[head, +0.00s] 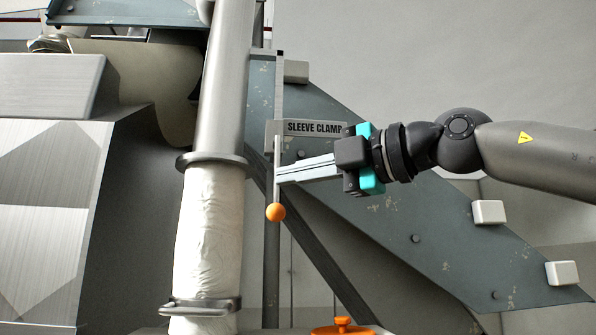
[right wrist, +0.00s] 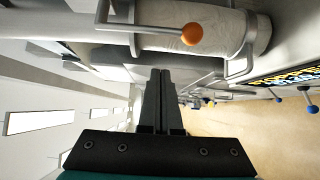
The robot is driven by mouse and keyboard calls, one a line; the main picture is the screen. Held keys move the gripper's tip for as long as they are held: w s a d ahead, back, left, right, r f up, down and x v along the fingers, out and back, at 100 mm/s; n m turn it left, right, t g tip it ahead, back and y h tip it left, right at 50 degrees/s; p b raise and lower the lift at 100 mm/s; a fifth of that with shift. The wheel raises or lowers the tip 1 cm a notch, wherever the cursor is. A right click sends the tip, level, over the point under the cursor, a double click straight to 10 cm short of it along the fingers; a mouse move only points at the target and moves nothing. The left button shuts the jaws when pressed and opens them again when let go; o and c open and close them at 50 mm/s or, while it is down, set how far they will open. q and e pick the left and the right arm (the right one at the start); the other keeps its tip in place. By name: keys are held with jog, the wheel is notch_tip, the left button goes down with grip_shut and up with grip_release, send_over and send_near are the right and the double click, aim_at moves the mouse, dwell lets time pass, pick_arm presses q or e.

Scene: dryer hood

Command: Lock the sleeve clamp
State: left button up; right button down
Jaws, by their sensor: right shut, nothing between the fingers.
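The sleeve clamp's lever is a thin grey bar (head: 277,172) hanging down beside the "SLEEVE CLAMP" label (head: 315,128), with an orange ball knob (head: 275,212) at its lower end. The knob also shows near the top of the right wrist view (right wrist: 192,33). My right gripper (head: 281,175) is shut and empty, coming in from the right. Its tips meet the bar in the picture, above the knob; I cannot tell whether they touch. The white sleeve (head: 208,225) hangs below a metal collar (head: 212,160) to the left. My left gripper is out of view.
A blue-grey slanted frame (head: 400,235) with white blocks stands behind my right arm. A steel pipe (head: 225,80) runs down to the sleeve, and a metal band (head: 200,306) circles its lower part. An orange knob (head: 342,326) sits at the bottom edge.

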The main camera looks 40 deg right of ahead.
aim_at(275, 166)
jog(key=w+d+p, duration=0.1)
jog(key=w+p, duration=0.2)
jog(key=w, duration=0.3)
jog(key=shift+w+p, duration=0.15)
jog(key=shift+p, duration=0.2)
jog(key=shift+d, duration=0.15)
dwell(0.3)
